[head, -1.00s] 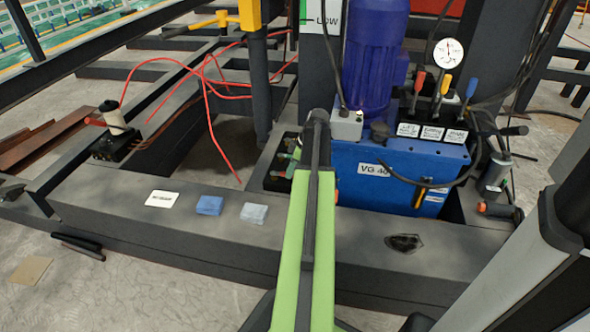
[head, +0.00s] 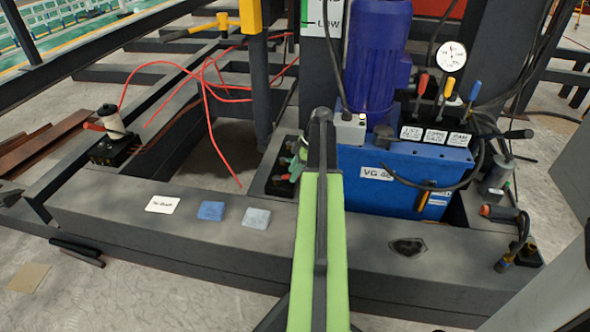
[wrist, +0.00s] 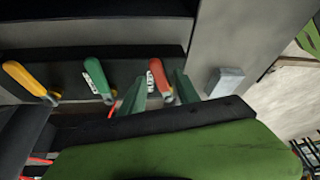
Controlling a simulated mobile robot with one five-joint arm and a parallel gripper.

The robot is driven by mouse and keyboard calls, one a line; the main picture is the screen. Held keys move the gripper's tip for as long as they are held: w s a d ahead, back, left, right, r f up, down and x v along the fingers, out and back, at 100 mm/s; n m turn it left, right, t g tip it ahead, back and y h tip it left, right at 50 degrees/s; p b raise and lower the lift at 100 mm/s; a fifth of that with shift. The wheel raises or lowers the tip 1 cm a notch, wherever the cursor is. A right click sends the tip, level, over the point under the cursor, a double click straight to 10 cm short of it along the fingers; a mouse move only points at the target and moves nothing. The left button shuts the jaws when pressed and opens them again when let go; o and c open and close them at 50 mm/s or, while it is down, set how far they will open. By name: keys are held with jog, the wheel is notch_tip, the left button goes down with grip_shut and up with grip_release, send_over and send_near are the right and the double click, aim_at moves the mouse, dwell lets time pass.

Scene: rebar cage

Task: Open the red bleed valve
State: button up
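In the wrist view a red-orange valve handle (wrist: 160,80) with a white tag stands on a dark block, right of a green handle (wrist: 96,78) and a yellow handle (wrist: 24,78), which look alike in shape. My gripper (wrist: 158,92) has its two green fingers apart, one on each side of the red handle in the picture. I cannot tell whether either finger touches it. In the head view my gripper (head: 297,163) is at the recess left of the blue power unit (head: 385,185). My arm and fingers largely hide the valves there.
Red hoses (head: 207,85) loop left of the recess. A grey box (wrist: 224,81) is right of the red handle.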

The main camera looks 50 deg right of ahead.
jog(key=shift+a, duration=0.1)
jog(key=shift+s+r+p, duration=0.1)
jog(key=shift+r+p, duration=0.4)
jog(key=shift+p, duration=0.05)
jog(key=p+v, duration=1.5)
jog(key=v, duration=0.1)
jog(key=shift+d, duration=0.35)
jog(key=shift+s+r, duration=0.1)
